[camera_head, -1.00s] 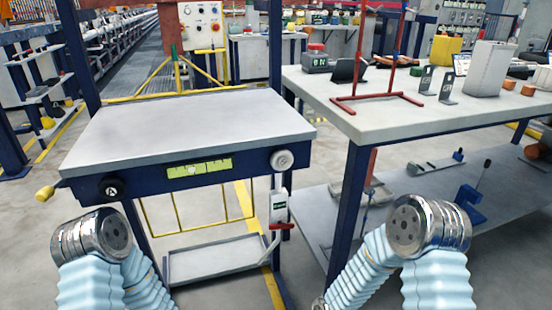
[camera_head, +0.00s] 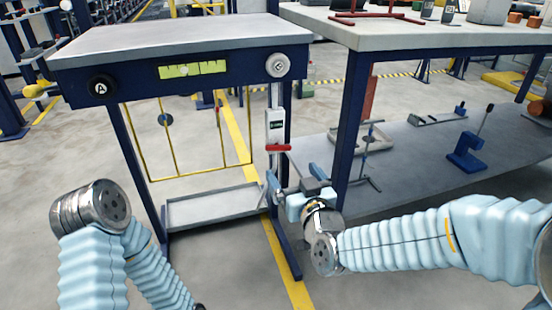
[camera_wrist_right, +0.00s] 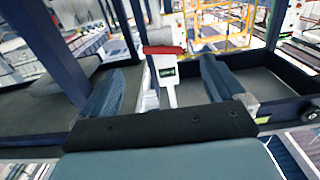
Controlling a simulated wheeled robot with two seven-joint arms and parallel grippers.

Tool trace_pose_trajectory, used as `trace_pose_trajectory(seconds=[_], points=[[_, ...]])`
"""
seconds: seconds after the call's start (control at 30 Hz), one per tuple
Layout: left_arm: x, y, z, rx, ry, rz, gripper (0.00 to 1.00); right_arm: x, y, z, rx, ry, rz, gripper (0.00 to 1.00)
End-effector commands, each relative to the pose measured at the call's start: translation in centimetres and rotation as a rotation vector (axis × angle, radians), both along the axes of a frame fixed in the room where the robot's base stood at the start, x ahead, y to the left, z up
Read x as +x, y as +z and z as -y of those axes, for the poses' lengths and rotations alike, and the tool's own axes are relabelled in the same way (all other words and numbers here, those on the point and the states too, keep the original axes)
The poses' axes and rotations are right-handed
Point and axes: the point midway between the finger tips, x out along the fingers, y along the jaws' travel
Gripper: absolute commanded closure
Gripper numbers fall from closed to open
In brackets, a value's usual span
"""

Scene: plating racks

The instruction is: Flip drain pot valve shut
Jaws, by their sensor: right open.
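The drain pot valve (camera_head: 274,126) is a white body with a green label on a post at the blue bench's right leg. Its red handle (camera_head: 278,148) lies level across the lower part of the body. My right gripper (camera_head: 288,178) is open and empty, just below and in front of the handle. In the right wrist view, the red handle (camera_wrist_right: 163,49) and white body (camera_wrist_right: 166,72) show ahead between the two spread fingers (camera_wrist_right: 163,88); I see no contact. The left arm shows at lower left, but its gripper is out of view.
The blue bench (camera_head: 180,41) stands left of the valve, with a grey tray (camera_head: 212,205) low beneath it. The white table's blue leg (camera_head: 352,130) and lower shelf (camera_head: 420,160) are close on the right. Open floor lies in front.

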Motion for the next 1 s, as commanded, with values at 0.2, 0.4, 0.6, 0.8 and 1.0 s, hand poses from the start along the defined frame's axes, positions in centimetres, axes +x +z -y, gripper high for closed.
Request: trace_pose_trajectory(seconds=[0.2, 0.4, 0.6, 0.8, 1.0], points=[[0.0, -0.3, 0.0, 0.0, 0.0, 0.001, 0.6, 1.7, 0.9, -0.8, 0.008, 0.001, 0.028, 0.04], [0.1, -0.5, 0.0, 0.0, 0.002, 0.002, 0.6, 6.1, 0.9, -2.2, 0.007, 0.002, 0.027, 0.04], [0.1, -0.7, 0.0, 0.0, 0.002, 0.002, 0.6, 10.1, 0.8, -3.5, 0.006, 0.002, 0.025, 0.04], [0.1, -0.7, 0.0, 0.0, 0.002, 0.002, 0.6, 12.4, 0.9, -4.2, 0.008, 0.002, 0.024, 0.04], [0.1, -0.7, 0.0, 0.0, 0.002, 0.002, 0.6, 13.0, 0.9, -4.4, 0.01, 0.003, 0.024, 0.04]])
